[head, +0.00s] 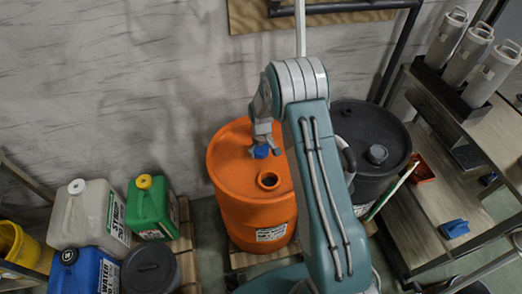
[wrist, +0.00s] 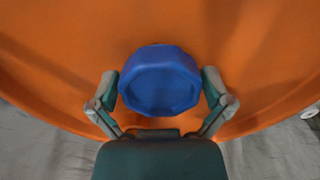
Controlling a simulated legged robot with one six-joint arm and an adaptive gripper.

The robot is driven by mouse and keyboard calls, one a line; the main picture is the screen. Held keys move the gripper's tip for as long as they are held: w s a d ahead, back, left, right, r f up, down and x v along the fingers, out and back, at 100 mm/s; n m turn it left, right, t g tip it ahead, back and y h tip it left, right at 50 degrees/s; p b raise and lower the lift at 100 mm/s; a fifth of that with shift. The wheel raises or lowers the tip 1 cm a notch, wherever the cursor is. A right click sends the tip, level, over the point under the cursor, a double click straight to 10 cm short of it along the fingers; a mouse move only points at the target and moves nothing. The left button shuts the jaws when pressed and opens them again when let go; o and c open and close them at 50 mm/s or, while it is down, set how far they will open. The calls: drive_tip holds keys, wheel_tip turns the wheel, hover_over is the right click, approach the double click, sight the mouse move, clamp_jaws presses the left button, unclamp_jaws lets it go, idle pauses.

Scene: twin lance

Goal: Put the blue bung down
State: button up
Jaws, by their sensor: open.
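The blue bung (head: 261,152) is on the top of the orange drum (head: 226,177), behind an open bung hole (head: 268,180) in the head view. In the wrist view the bung (wrist: 160,80) is a faceted blue cap seen from above, against the orange drum top (wrist: 245,40). My gripper (wrist: 160,98) is open, with one finger on each side of the bung and narrow gaps showing. In the head view my gripper (head: 264,138) is over the drum at the bung. Whether the bung sits flat on the lid or in a second hole is hidden.
A dark drum (head: 345,125) stands right of the orange one. A green can (head: 152,208), a white can (head: 90,215) and a blue can (head: 85,270) stand at the left. A shelf (head: 440,190) at the right holds a blue item (head: 455,228) and a red tray (head: 421,170).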

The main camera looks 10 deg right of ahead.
wheel_tip(320, 180, up, 12)
wheel_tip(320, 180, up, 11)
drive_tip(key=m+t, duration=0.1)
hover_over(261, 148)
drive_tip(key=s, duration=0.5)
drive_tip(key=s+r+m+t, duration=0.1)
drive_tip(key=s+r+t, duration=0.1)
drive_tip(key=s+r, duration=0.65)
drive_tip(key=s+r+m+t, duration=0.1)
drive_tip(key=s+r, duration=0.1)
drive_tip(key=s, duration=0.7)
drive_tip(key=s+r+m+t, duration=0.1)
drive_tip(key=s+r, duration=0.2)
drive_tip(key=s, duration=0.6)
drive_tip(key=shift+m+t, duration=0.3)
drive_tip(key=shift+s+r, duration=0.1)
